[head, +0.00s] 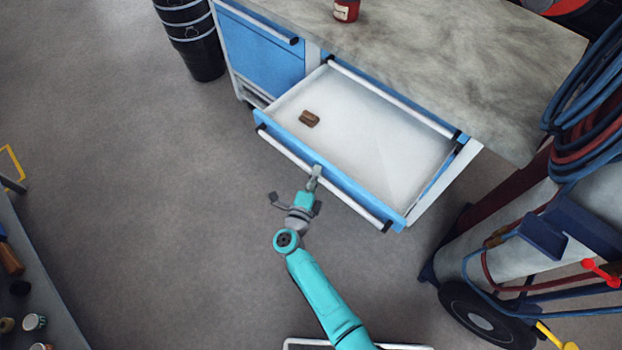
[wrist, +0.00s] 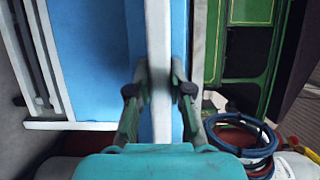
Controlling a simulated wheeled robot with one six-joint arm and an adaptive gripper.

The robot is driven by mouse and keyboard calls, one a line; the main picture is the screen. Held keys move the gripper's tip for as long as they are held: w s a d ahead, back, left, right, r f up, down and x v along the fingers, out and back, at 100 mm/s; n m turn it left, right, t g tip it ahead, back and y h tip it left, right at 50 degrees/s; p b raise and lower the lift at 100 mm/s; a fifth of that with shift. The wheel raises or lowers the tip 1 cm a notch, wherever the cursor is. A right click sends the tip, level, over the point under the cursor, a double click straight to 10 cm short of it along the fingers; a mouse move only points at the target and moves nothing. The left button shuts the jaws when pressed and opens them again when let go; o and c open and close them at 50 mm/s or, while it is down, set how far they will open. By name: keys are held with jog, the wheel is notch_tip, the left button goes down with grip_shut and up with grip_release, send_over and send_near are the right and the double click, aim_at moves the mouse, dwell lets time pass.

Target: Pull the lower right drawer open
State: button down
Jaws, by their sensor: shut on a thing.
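The lower right drawer (head: 405,150) of the blue and grey workbench stands pulled well out. Its white inside is in plain view in the head view. A small brown block (head: 309,119) lies inside it, towards the left. The drawer's long white bar handle (head: 283,150) runs along the blue front between black end mounts. My gripper (head: 314,178) is at about the middle of this handle, shut on it. In the wrist view the handle (wrist: 158,40) passes between the two fingers (wrist: 160,85), with the blue drawer front behind.
A worn grey worktop (head: 440,50) with a red can (head: 346,10) lies above. Black stacked buckets (head: 192,40) stand at the upper left. A cylinder cart (head: 500,250) with coiled hoses stands close on the right.

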jog(key=c, duration=1)
grip_release()
jog(key=shift+c, duration=0.2)
jog(key=shift+s, duration=0.1)
jog(key=v, duration=1.2)
